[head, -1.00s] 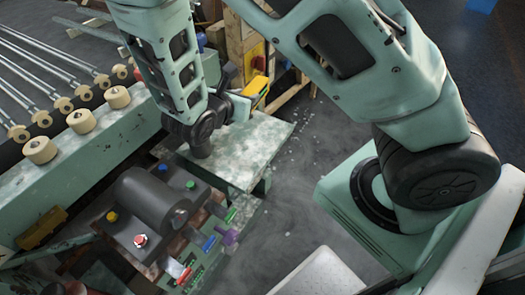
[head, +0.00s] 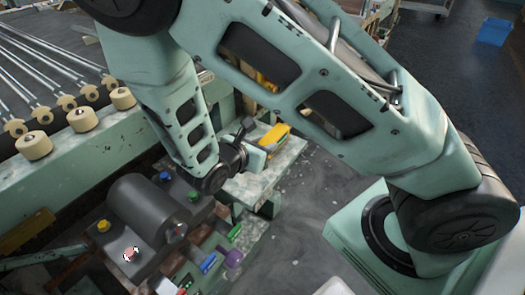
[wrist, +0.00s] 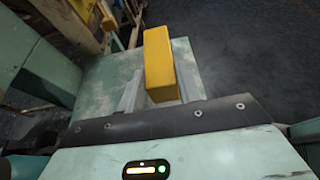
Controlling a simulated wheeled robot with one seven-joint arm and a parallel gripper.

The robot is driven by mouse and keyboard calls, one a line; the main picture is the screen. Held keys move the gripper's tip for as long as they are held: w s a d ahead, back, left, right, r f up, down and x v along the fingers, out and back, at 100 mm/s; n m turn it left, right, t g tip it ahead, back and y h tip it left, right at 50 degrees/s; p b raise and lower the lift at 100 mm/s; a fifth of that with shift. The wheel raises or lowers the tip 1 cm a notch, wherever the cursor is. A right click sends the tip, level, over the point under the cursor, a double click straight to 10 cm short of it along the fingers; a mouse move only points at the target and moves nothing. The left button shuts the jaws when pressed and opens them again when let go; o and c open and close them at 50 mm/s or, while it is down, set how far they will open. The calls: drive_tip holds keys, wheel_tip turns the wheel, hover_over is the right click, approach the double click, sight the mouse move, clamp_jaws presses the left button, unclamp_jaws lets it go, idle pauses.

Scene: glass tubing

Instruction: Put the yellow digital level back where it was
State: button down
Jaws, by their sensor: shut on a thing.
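The yellow digital level (head: 274,135) shows in the head view as a yellow block at the end of my arm, above the small speckled green-white table. In the wrist view the level (wrist: 164,66) is a plain yellow block, its long side pointing away from the camera. My gripper (wrist: 157,92) is shut on the level, with a finger on each side of it. In the head view my gripper (head: 262,147) is partly hidden by my own wrist. The wrist view shows the small table's top (wrist: 100,87) under the level; I cannot tell whether they touch.
A machine with a dark cylinder (head: 150,207) and coloured buttons stands left of the table. A green frame with cream rollers (head: 33,145) and glass tubes is at the upper left. A blue bin (head: 494,31) is far off. Grey floor (head: 318,185) is open to the right.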

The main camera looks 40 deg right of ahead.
drive_tip(key=shift+f, duration=0.85)
drive_tip(key=shift+f, duration=0.1)
drive_tip(key=shift+f, duration=0.15)
drive_tip(key=c, duration=1)
unclamp_jaws()
drive_tip(key=shift+o, duration=0.2)
